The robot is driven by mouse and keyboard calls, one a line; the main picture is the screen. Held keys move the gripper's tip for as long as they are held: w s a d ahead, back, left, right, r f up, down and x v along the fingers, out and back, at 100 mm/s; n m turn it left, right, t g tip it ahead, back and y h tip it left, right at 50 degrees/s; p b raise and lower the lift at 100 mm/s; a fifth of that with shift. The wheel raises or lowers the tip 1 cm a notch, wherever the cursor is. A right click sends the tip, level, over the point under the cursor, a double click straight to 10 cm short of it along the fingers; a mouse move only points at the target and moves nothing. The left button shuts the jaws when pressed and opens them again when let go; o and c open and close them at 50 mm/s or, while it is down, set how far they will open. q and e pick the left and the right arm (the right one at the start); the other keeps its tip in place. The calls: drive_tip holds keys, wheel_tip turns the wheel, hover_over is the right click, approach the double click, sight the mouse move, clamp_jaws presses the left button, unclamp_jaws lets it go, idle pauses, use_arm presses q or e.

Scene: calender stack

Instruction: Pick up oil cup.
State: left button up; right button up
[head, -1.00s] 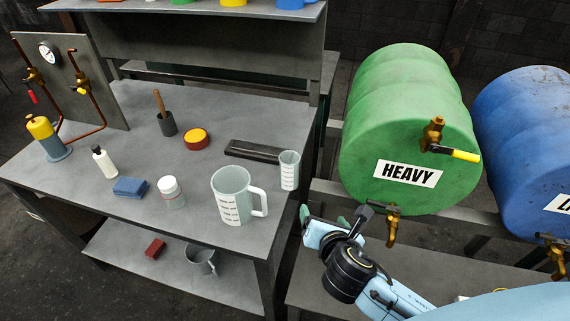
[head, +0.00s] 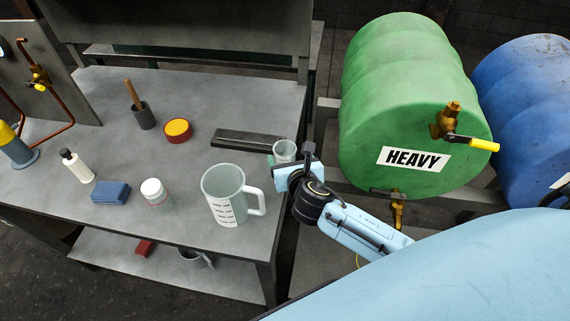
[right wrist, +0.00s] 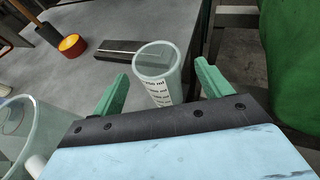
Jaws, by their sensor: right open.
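The oil cup, a small clear cup with printed ml marks, stands upright near the right edge of the workbench (head: 85,215). In the head view the oil cup (head: 284,148) is partly hidden behind my right gripper (head: 287,163). In the right wrist view the oil cup (right wrist: 160,82) shows between the two green fingers of my right gripper (right wrist: 161,72), which is open. A gap shows on each side, and the base of the cup is partly hidden by the gripper body. My left gripper is not in view.
A larger clear jug with a handle (head: 222,197) stands close left of my right gripper. A dark metal bar (head: 245,140) lies behind the cup. A white-lidded jar (head: 154,193) and blue sponge (head: 111,192) are farther left. A green drum (head: 405,100) stands right.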

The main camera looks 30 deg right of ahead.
sight(285, 152)
drive_tip(key=x, duration=0.4)
drive_tip(key=shift+a, duration=0.2)
drive_tip(key=shift+w+d+f, duration=0.1)
drive_tip(key=shift+w, duration=0.15)
drive_tip(key=c, duration=1.1)
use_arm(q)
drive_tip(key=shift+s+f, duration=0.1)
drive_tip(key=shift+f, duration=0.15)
use_arm(e)
drive_tip(key=shift+c, duration=1)
